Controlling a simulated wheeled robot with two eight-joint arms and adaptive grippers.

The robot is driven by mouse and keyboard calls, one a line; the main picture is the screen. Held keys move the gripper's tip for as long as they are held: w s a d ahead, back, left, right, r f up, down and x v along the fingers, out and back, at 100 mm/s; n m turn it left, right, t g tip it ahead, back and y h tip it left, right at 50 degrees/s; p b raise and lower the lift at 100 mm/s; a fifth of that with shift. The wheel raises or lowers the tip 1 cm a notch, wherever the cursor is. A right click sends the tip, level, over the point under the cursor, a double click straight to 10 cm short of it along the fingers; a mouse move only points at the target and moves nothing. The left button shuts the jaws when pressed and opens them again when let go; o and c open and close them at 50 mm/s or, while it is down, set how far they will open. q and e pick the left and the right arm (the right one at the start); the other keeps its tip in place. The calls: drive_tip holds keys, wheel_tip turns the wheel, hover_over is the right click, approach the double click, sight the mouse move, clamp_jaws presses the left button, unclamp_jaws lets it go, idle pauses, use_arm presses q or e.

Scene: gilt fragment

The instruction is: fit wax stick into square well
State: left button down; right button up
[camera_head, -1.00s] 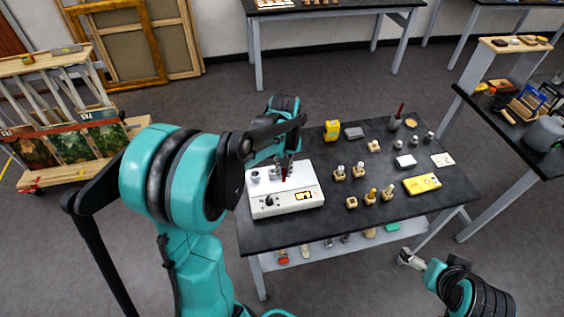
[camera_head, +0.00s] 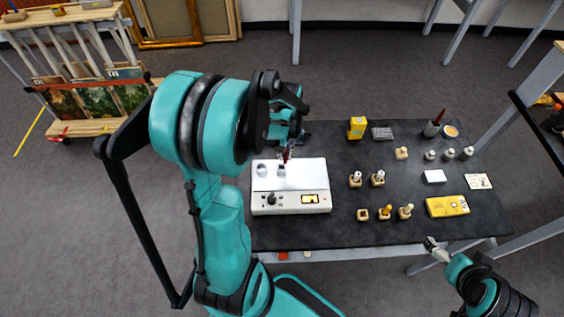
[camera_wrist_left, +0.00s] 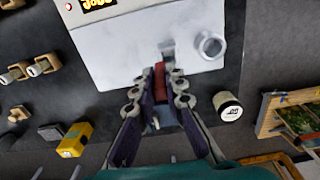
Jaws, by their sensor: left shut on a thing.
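My left gripper (camera_head: 287,150) is over the back part of the white box-shaped device (camera_head: 290,202) with a knob and a lit display. In the left wrist view its fingers (camera_wrist_left: 160,98) are shut on a dark red stick (camera_wrist_left: 160,78), which I take as the wax stick. The stick's far end is close to a grey squarish fitting (camera_wrist_left: 167,48) on the device top, which may be the square well. Whether they touch I cannot tell. A round grey cup (camera_wrist_left: 210,45) stands beside it. My right gripper (camera_head: 435,247) is off the table's front right; its jaws are too small to read.
Wooden blocks, several holding pegs, stand right of the device; one block (camera_head: 363,214) looks empty. A yellow box (camera_head: 357,127), a yellow case (camera_head: 447,206) and a white block (camera_head: 434,176) are on the dark table (camera_head: 330,236). A white-lidded jar (camera_wrist_left: 228,106) stands near the left gripper.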

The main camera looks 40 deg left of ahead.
use_arm(q)
drive_tip(key=f, duration=0.3)
drive_tip(key=s+a+f+b, duration=0.1)
drive_tip(key=shift+f, duration=0.4)
drive_tip(key=shift+r, duration=0.1)
drive_tip(key=shift+f, duration=0.2)
drive_tip(key=c, duration=1.6)
unclamp_jaws()
